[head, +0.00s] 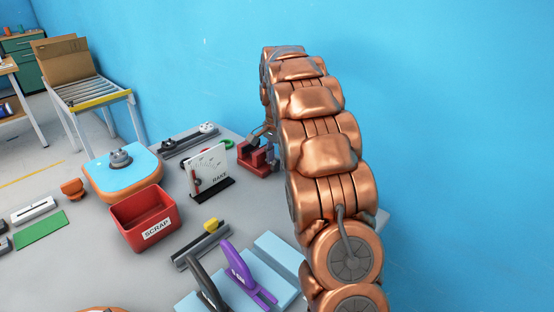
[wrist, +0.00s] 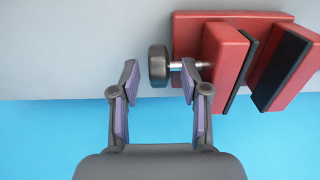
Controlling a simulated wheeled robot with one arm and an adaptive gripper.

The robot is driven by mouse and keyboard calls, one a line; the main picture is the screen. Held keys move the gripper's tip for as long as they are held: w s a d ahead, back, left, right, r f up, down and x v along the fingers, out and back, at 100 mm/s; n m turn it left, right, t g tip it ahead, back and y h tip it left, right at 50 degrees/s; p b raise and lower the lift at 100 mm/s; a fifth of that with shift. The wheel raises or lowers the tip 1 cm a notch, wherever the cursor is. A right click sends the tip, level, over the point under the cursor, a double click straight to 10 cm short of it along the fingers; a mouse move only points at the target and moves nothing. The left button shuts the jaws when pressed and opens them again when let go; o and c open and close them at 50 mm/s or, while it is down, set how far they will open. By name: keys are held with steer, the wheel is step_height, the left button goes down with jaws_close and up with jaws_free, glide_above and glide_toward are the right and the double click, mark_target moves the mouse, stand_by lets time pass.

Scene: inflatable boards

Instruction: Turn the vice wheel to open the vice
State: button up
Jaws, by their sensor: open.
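The red vice (wrist: 225,62) fills the upper right of the wrist view; it also shows in the head view (head: 256,163) at the table's back edge. Its two black-faced jaws stand apart with a gap between them. The dark vice wheel (wrist: 158,66) sits on a short silver shaft at the vice's left side. My gripper (wrist: 158,78) is open. Its two fingertips lie to the left and right of the wheel, the right one overlapping the shaft in the picture. I cannot tell whether either finger touches the wheel. In the head view my arm hides most of the gripper.
A white gauge board (head: 208,168) stands on the grey table left of the vice. A red scrap bin (head: 145,218), a blue-topped orange stand (head: 122,178) and a purple-handled tool (head: 240,268) are nearer. The blue wall (head: 450,120) rises close behind.

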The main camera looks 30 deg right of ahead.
steer(key=shift+c, duration=0.4)
jaws_close()
steer(key=shift+h+b, duration=0.3)
stand_by(0.4)
steer(key=h+b, duration=0.3)
steer(key=shift+s+a+f+t, duration=0.15)
steer(key=shift+a+f+t, duration=0.1)
steer(key=shift+a+t, duration=0.15)
steer(key=h+b, duration=0.3)
steer(key=b, duration=0.1)
steer(key=shift+a+f+t, duration=0.1)
steer(key=shift+a+t, duration=0.05)
steer(key=shift+t, duration=0.25)
steer(key=h+b, duration=0.2)
steer(key=b, duration=0.1)
steer(key=shift+a+f+b, duration=0.1)
steer(key=shift+a+b, duration=0.1)
steer(key=shift+b, duration=0.1)
steer(key=t+h+b, duration=0.1)
steer(key=h+b, duration=0.1)
steer(key=b, duration=0.1)
steer(key=shift+s+a, duration=0.1)
steer(key=shift+a, duration=0.05)
steer(key=shift+h+b, duration=0.4)
